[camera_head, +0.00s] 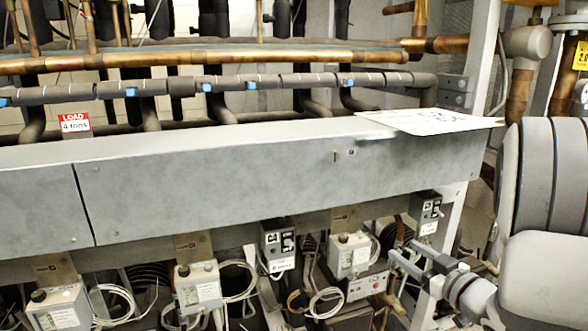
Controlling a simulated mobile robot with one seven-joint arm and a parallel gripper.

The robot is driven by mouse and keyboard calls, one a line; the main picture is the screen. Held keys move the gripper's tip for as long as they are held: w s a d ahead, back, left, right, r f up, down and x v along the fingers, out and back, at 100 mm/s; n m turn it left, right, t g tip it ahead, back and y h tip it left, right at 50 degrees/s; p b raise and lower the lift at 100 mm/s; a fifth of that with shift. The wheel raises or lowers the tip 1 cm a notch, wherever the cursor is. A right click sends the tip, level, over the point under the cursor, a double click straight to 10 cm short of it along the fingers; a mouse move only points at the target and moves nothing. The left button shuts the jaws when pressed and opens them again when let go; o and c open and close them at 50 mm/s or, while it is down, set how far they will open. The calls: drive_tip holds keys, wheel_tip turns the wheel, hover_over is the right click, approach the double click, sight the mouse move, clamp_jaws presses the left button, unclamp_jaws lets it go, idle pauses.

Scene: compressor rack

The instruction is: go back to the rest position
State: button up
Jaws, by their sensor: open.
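My gripper (402,251) shows at the lower right, its two fingers pointing left toward the rack. The fingers are apart, and nothing shows between them. My grey arm (545,265) fills the right edge and hides what lies behind it. The gripper is in front of the row of control boxes, below the long grey metal cover (250,175) of the compressor rack. I cannot tell whether the fingers touch anything.
Small control boxes (198,288) with coiled wires hang under the cover; another box (352,255) is left of my gripper. A white paper sheet (430,121) lies on the cover. Copper pipes (200,58) and dark insulated pipes (230,84) run behind. A pale upright post (484,50) stands right.

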drive_tip(key=s+r+m+g+h, duration=0.3)
drive_tip(key=s+r+m+h, duration=0.2)
drive_tip(key=r+h, duration=0.25)
drive_tip(key=s+a+g+y+p, duration=0.1)
drive_tip(key=s+a+g, duration=0.4)
drive_tip(key=s, duration=0.5)
drive_tip(key=s+a+g+y+p, duration=0.1)
drive_tip(key=s+a+g, duration=0.1)
drive_tip(key=s+a, duration=0.7)
wheel_tip(320, 180, up, 16)
drive_tip(key=s+d+p, duration=0.1)
drive_tip(key=d+p, duration=0.1)
drive_tip(key=p, duration=1.4)
drive_tip(key=shift+s+f, duration=0.15)
drive_tip(key=shift+s, duration=0.1)
drive_tip(key=shift+w, duration=0.1)
